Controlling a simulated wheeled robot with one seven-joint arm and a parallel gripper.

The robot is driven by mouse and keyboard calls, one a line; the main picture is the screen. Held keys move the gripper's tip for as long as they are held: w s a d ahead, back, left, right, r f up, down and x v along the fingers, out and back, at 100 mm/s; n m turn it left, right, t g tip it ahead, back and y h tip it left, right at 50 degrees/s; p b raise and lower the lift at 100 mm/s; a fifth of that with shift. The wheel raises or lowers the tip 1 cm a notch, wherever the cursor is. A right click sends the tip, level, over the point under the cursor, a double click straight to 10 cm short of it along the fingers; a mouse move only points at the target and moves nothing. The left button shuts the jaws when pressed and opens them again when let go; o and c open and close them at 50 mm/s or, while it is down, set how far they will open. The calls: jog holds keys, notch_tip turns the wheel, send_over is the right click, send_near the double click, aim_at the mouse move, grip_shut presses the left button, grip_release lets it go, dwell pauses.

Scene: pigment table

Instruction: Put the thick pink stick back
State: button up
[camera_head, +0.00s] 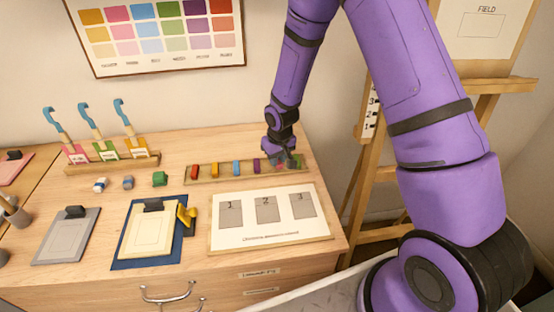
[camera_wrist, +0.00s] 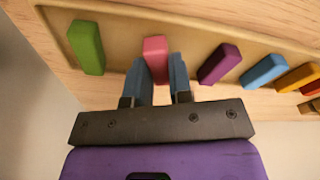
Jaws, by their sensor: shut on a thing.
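The pink stick (camera_wrist: 155,56) is between the two fingers of my gripper (camera_wrist: 158,80) in the wrist view, and the fingers are shut on it. The stick is over or in the long wooden tray (camera_wrist: 125,32); I cannot tell whether it touches the tray floor. In the head view my gripper (camera_head: 281,162) is at the right part of the tray (camera_head: 208,180), and the pink stick is mostly hidden by it. A green stick (camera_wrist: 87,47) and a purple stick (camera_wrist: 219,63) lie on either side of the pink one, apart from the fingers.
Red (camera_head: 194,172), yellow (camera_head: 214,169) and blue (camera_head: 236,168) sticks also sit in the tray. A white board with numbered grey squares (camera_head: 270,236) lies in front of it. A wooden easel (camera_head: 360,185) stands at the right.

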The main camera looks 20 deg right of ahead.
jog(key=shift+f, duration=0.3)
jog(key=o, duration=0.8)
jog(key=shift+o, duration=0.2)
notch_tip(320, 180, up, 12)
jog(key=s, duration=0.2)
notch_tip(320, 180, up, 11)
jog(key=t, duration=0.1)
send_over(280, 163)
jog(key=s+d, duration=0.2)
jog(key=s, duration=0.3)
jog(key=s+d+r+m+t, duration=0.1)
jog(key=s+d+r, duration=0.1)
jog(key=s+r, duration=0.6)
jog(key=s+d+r+m+t, duration=0.1)
jog(key=s+d+r, duration=0.1)
jog(key=s+r, duration=0.7)
jog(key=s, duration=0.8)
jog(key=shift+s+d+t, duration=0.15)
jog(key=shift+d+t, duration=0.1)
jog(key=shift+t, duration=0.05)
